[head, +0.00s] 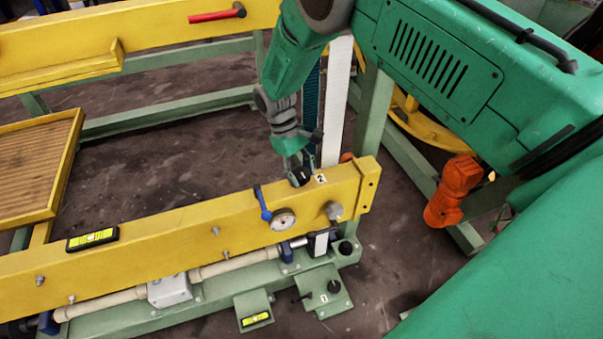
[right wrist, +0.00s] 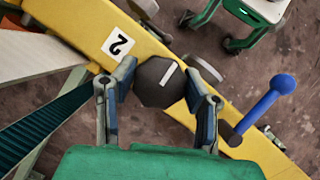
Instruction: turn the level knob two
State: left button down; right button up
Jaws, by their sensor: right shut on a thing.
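The level knob two (right wrist: 159,82) is a dark, many-sided knob with a white mark line, on top of the yellow beam (head: 150,227). A white label "2" (head: 321,178) sits beside it on the beam, and the label also shows in the right wrist view (right wrist: 119,44). My right gripper (head: 299,177) reaches down to the knob from above. In the right wrist view the two fingers of my right gripper (right wrist: 163,88) stand on either side of the knob, shut on it. My left gripper is in neither view.
A blue-handled lever (head: 263,204) and a round gauge (head: 283,220) are on the beam's front, near the knob. A bubble level (head: 92,238) lies on the beam at left. A second yellow beam (head: 150,28) runs behind. A wooden tray (head: 35,165) is at far left.

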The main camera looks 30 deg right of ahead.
jog(key=shift+w+r, duration=0.2)
jog(key=shift+w, duration=0.2)
jog(key=o, duration=1)
jog(key=shift+o, duration=0.7)
jog(key=shift+s+a+f, duration=0.1)
jog(key=shift+r, duration=0.2)
jog(key=v, duration=1.1)
jog(key=shift+r, duration=0.25)
